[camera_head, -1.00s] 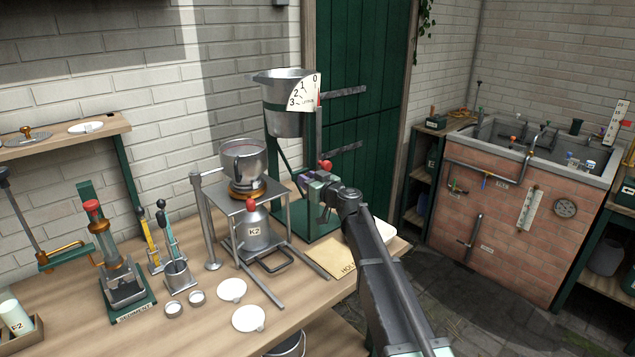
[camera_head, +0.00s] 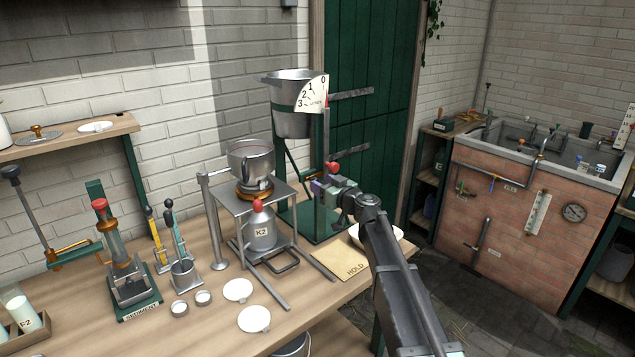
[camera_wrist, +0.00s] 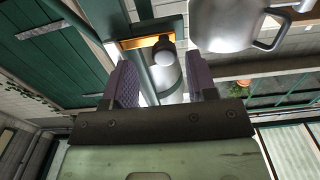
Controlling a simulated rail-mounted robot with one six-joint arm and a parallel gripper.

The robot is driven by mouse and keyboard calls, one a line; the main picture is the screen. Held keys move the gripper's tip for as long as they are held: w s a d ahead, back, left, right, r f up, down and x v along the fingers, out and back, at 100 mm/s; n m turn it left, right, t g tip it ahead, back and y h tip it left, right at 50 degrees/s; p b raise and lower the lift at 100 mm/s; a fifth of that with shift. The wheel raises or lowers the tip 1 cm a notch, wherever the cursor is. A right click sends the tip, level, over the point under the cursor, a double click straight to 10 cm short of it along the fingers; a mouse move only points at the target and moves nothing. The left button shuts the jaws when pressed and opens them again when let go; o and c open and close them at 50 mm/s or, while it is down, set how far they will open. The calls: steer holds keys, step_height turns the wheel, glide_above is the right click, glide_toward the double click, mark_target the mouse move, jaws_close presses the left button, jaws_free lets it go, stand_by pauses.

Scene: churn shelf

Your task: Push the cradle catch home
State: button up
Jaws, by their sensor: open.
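A metal bucket (camera_head: 294,112) with a white dial marked 0 to 3 (camera_head: 314,91) hangs in a green stand (camera_head: 327,150). A red knob (camera_head: 332,168) shows low at this stand, just above my gripper (camera_head: 322,189); it may be the cradle catch, but I cannot tell. My gripper is open, with two purple-padded fingers apart in the wrist view (camera_wrist: 162,85). Beyond the gap, a grey rounded knob (camera_wrist: 163,54) shows below an orange-yellow bracket (camera_wrist: 150,41). I see no contact between fingers and knob. Part of a metal vessel with a handle (camera_wrist: 225,25) shows at the upper right.
Left of my gripper, a metal stand (camera_head: 246,196) bears a pan (camera_head: 250,158), with a K2 can (camera_head: 261,232) beneath. A HOLD card (camera_head: 340,264) and white dish (camera_head: 390,234) lie near my arm. A sediment press (camera_head: 128,277) stands at left. A brick sink (camera_head: 520,205) is at right.

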steer(key=v, duration=0.7)
steer(key=shift+s, duration=0.2)
steer(key=shift+d, duration=0.15)
steer(key=s+f+m+g+h, duration=0.3)
steer(key=s+f+g, duration=0.7)
steer(key=s, duration=0.5)
steer(key=s+d+f+m+g+h, duration=0.2)
steer(key=s+d+f+h, duration=0.1)
steer(key=s, duration=0.6)
steer(key=s+d+f+m+g+h, duration=0.1)
steer(key=s+d+f+m+h, duration=0.2)
steer(key=s+d, duration=0.5)
steer(key=s+f+h, duration=0.1)
steer(key=s+h, duration=0.1)
steer(key=shift+s+d+g+h, duration=0.25)
steer(key=shift+g+h, duration=0.05)
steer(key=shift+g, duration=0.1)
